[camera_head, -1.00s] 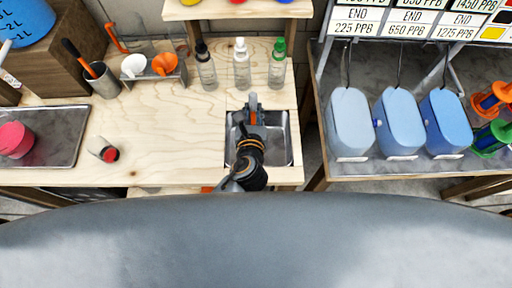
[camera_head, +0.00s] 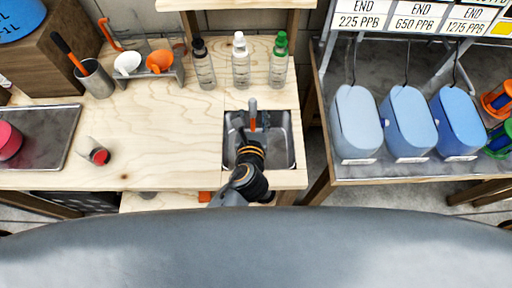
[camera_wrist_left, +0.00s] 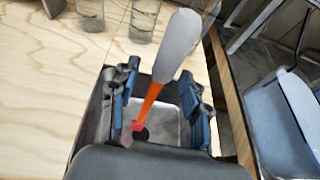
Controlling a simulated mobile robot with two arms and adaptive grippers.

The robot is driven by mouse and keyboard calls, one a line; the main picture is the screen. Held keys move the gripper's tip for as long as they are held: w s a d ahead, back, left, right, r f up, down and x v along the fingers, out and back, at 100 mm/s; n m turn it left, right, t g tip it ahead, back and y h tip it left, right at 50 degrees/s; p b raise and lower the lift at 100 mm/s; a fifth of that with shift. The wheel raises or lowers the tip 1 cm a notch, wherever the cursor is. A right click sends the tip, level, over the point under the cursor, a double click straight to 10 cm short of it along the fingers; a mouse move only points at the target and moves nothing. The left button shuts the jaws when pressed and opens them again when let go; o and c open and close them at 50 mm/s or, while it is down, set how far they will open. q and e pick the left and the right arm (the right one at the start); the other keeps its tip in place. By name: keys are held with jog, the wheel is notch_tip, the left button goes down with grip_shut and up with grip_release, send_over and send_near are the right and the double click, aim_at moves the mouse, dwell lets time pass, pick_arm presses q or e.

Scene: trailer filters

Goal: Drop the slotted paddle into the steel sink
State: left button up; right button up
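The slotted paddle (camera_head: 252,119) has an orange shaft and a pale grey rounded end; I cannot make out its slots. In the left wrist view the paddle (camera_wrist_left: 153,96) is slanted, grey end up, with its reddish lower part over the sink's dark drain. The steel sink (camera_head: 287,160) is set in the right end of the wooden counter. My left gripper (camera_wrist_left: 162,86) is over the sink, its two blue-grey fingers spread wide on either side of the shaft, with gaps showing. Whether the lower end touches the sink floor is unclear. My right gripper is out of view.
Several bottles (camera_head: 240,62) stand behind the sink. A red-ended clear cup (camera_head: 98,155) lies on the counter to the left, by a metal tray (camera_head: 52,122). Blue containers (camera_head: 407,122) stand on a separate table to the right, across a gap. The middle counter is clear.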

pick_arm(q)
jog(key=shift+s, duration=0.15)
jog(key=v, duration=1.1)
jog(key=shift+s+r, duration=0.2)
jog(key=shift+s, duration=0.15)
